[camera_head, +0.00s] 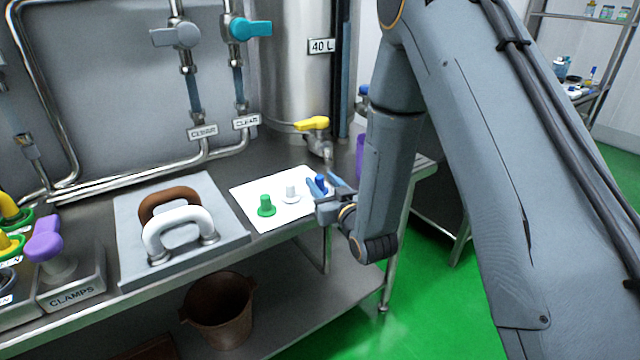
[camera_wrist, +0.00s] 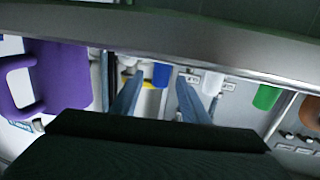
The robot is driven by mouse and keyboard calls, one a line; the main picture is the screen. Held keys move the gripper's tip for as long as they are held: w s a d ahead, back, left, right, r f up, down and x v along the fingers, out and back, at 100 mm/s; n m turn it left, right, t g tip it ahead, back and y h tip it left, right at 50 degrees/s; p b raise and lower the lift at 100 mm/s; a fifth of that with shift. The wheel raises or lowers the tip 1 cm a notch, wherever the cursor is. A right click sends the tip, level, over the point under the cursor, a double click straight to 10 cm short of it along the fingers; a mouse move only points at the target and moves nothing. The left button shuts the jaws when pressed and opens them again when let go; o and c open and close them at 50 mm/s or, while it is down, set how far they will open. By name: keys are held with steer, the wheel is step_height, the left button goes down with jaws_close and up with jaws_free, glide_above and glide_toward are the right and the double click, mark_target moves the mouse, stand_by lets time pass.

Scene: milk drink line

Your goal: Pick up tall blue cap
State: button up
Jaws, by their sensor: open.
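The tall blue cap (camera_head: 321,180) stands upright near the right end of a white sheet (camera_head: 249,190) on the steel bench, partly hidden by my gripper. My gripper (camera_head: 328,186) is open and reaches in low from the right, with its fingers close around the cap's place. In the wrist view the blue cap (camera_wrist: 161,75) shows between the tips of the two open fingers, apart from both. Whether it lies fully between them in depth I cannot tell.
A white cap (camera_head: 291,190) and a green cap (camera_head: 266,206) stand left of the blue one. A purple jug (camera_wrist: 62,76) is close on the other side. A yellow-handled tap (camera_head: 313,124) hangs behind. A board with brown and white handles (camera_head: 180,229) lies further left.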

steer(key=shift+f+p+x, duration=0.1)
steer(key=shift+p+x, duration=0.35)
steer(key=shift+x, duration=1.1)
steer(key=shift+f+p+x, duration=0.15)
steer(key=shift+p+x, duration=0.25)
steer(key=shift+x, duration=1.1)
jaws_close()
